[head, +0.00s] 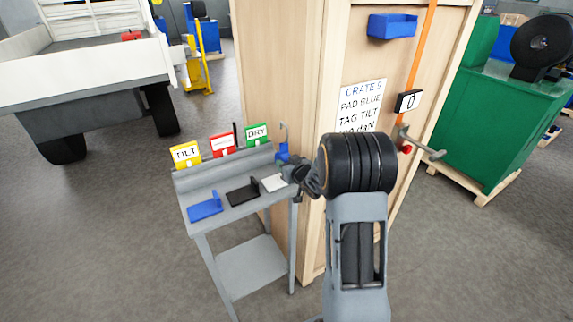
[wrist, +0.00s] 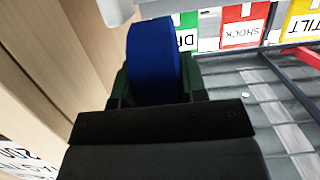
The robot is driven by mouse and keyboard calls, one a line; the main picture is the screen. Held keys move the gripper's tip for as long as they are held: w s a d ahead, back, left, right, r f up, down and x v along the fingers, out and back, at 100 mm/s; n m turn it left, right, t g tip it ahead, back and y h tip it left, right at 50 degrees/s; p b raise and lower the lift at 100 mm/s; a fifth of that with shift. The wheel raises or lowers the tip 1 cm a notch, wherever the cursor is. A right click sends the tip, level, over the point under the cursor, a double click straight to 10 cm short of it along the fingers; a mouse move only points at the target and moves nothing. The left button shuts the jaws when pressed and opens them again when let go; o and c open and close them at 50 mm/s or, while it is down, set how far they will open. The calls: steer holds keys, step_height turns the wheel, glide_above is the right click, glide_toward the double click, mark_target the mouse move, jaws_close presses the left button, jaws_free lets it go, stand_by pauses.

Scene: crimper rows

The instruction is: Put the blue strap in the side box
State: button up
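A blue piece that I take to be the blue strap (head: 282,151) is at my gripper (head: 292,165), above the back right corner of the grey cart. In the wrist view the blue strap (wrist: 151,52) is a wide curved band. It sits between the dark fingers of my gripper (wrist: 155,88), which look closed on it; the fingertips are partly hidden.
The grey cart (head: 240,208) holds blue, black and white pieces, with TILT (head: 186,153), SHOCK and DRY cards behind. The wooden crate (head: 290,70) stands close beside my arm.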

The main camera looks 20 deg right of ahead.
steer(key=o, duration=0.4)
steer(key=shift+r, duration=0.15)
